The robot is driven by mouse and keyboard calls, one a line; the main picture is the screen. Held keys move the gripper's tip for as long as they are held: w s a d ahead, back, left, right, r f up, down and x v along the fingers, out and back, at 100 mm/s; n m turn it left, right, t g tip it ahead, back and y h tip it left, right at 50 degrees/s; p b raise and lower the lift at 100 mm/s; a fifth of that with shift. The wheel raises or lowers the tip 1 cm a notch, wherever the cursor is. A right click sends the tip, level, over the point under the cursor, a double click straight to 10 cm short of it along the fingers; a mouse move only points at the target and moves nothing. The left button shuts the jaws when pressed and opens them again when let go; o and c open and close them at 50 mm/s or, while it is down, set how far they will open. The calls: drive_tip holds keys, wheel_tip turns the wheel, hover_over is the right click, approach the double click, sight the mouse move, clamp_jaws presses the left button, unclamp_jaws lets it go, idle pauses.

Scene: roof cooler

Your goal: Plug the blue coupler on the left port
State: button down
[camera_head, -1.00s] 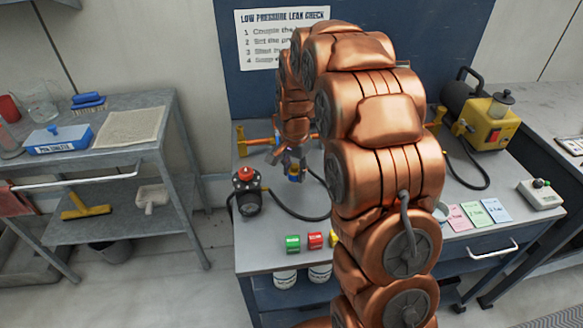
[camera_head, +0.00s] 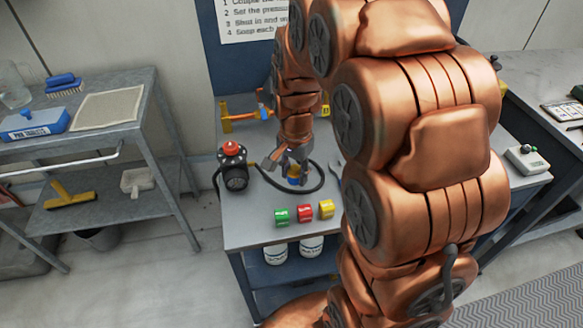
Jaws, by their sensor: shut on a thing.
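My gripper (camera_head: 292,162) points down over the middle of the bench, shut on the blue coupler (camera_head: 295,178). The coupler shows as a small blue and yellow piece below the fingers, close above or at the bench top; I cannot tell if it touches. A black hose (camera_head: 312,187) loops around it. An orange-yellow fitting row (camera_head: 238,115) with a small blue part stands at the back of the bench, left of and behind my gripper. My arm hides much of this row, and I cannot make out the left port clearly.
A dark gauge unit with a red knob (camera_head: 232,165) stands left of my gripper. Green (camera_head: 282,216), red (camera_head: 305,213) and yellow (camera_head: 326,209) blocks lie at the front. A grey control box (camera_head: 527,160) is at right. My arm covers the bench's right part.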

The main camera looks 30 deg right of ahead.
sight(294, 167)
idle(0.4)
drive_tip(key=shift+r+p, duration=1.1)
drive_tip(key=shift+r, duration=3.65)
drive_tip(key=w+a+m+p, duration=0.2)
drive_tip(key=w+m, duration=0.1)
drive_tip(key=w, duration=0.7)
drive_tip(key=shift+w+a, duration=0.25)
drive_tip(key=shift+w, duration=0.1)
drive_tip(key=shift+w, duration=0.1)
drive_tip(key=w+a+m+p, duration=0.2)
drive_tip(key=w+p, duration=0.3)
drive_tip(key=w, duration=0.5)
drive_tip(key=shift+w+a+m, duration=0.2)
drive_tip(key=shift+w+m, duration=0.1)
drive_tip(key=shift+m, duration=0.2)
